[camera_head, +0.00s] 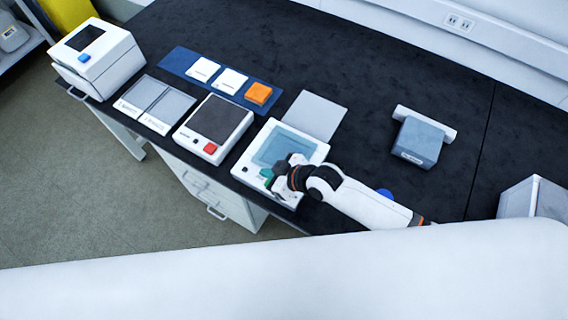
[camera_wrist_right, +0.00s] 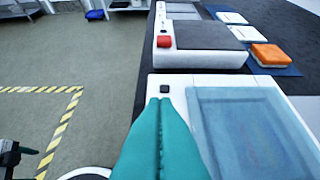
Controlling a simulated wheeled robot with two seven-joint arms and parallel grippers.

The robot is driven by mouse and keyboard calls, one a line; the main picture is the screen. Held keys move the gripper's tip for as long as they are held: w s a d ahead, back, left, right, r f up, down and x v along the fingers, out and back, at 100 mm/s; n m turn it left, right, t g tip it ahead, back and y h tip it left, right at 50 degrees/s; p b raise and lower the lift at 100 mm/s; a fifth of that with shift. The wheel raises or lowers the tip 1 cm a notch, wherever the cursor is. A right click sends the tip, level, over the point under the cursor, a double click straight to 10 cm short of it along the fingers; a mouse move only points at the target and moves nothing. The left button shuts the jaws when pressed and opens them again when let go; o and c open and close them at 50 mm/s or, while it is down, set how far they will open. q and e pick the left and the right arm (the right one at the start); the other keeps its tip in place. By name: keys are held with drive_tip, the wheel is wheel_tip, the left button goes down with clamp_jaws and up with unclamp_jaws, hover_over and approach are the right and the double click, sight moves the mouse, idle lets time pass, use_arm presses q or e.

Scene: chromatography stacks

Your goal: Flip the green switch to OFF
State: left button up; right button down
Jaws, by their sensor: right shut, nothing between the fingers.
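A white instrument (camera_head: 309,147) with a pale blue screen stands near the front edge of the black bench. It also shows in the right wrist view (camera_wrist_right: 226,83). My right gripper (camera_head: 267,174) is over its front control strip. In the wrist view its teal fingers (camera_wrist_right: 160,101) are together, with nothing between them, pointing along the strip toward a small black square (camera_wrist_right: 164,88). The green switch cannot be told apart from the green fingertips in the head view, and the fingers hide that part of the strip in the wrist view. Its position cannot be read. My left gripper is not in view.
A similar instrument (camera_head: 214,127) with a red switch (camera_head: 210,148) stands to the left. Behind it, a blue mat (camera_head: 176,60) holds white blocks and an orange block (camera_head: 258,93). A grey box (camera_head: 418,141) stands right. Bare bench (camera_head: 340,60) lies behind.

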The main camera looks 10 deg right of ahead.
drive_tip(key=shift+s+d+r+b, duration=0.25)
drive_tip(key=shift+r+b, duration=0.2)
drive_tip(key=shift+r, duration=0.05)
drive_tip(key=shift+s+d+r+b, duration=0.2)
drive_tip(key=shift+d+r+b, duration=0.05)
drive_tip(key=shift+r+b, duration=0.2)
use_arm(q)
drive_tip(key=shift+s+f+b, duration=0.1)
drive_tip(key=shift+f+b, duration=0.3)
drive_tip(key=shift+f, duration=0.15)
use_arm(e)
drive_tip(key=s+d+r, duration=0.2)
drive_tip(key=d+r, duration=0.1)
drive_tip(key=r, duration=0.3)
drive_tip(key=shift+s+d+r, duration=0.25)
drive_tip(key=shift+s+d, duration=0.05)
